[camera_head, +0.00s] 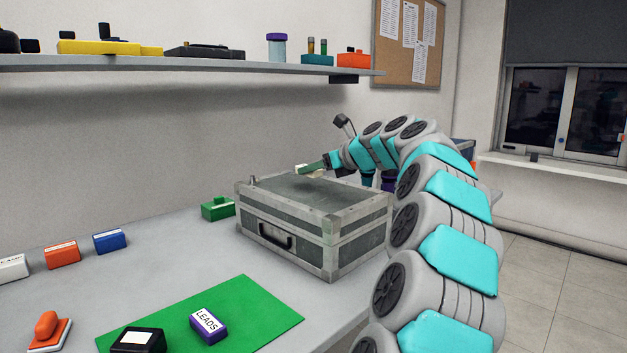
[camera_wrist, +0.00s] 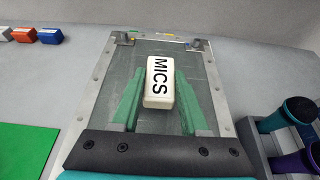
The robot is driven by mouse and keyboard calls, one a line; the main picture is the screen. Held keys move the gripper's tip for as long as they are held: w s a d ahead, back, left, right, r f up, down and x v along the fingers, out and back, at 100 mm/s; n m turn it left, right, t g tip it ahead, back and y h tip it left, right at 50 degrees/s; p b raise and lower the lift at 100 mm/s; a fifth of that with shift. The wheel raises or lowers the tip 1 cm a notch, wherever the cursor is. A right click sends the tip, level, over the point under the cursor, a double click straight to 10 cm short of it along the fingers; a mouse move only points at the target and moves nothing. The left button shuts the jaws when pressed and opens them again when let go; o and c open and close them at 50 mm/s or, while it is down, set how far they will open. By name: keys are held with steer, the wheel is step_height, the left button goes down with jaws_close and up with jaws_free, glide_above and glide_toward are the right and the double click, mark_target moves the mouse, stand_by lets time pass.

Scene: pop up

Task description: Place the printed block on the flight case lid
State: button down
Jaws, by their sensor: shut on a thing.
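The printed block (camera_wrist: 160,90) is white and reads MICS. In the wrist view it sits between the green fingers of my gripper (camera_wrist: 160,76), which is shut on it. In the head view my gripper (camera_head: 314,166) is over the far part of the flight case lid (camera_head: 320,190), with the white block (camera_head: 302,171) partly hidden by a finger. The flight case (camera_head: 285,228) is grey with metal edges, closed, and stands on the table. The lid (camera_wrist: 205,85) fills the view below the block in the wrist view. The block seems slightly above it; contact is unclear.
A green mat (camera_head: 240,310) holds a purple LEADS block (camera_head: 208,325) and a black block (camera_head: 138,340). Red (camera_head: 62,254) and blue (camera_head: 109,241) blocks stand at left. A green block (camera_head: 217,208) is close beside the case. A shelf (camera_head: 200,64) hangs above.

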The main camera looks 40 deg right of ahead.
mark_target(314, 189)
steer(key=shift+f, duration=1.45)
steer(key=shift+f, duration=0.15)
steer(key=shift+c, duration=2.1)
jaws_free()
steer(key=shift+f, duration=0.15)
steer(key=shift+r, duration=0.2)
steer(key=v, duration=1.1)
steer(key=shift+r, duration=0.1)
steer(key=shift+s+r, duration=0.15)
steer(key=shift+s, duration=0.4)
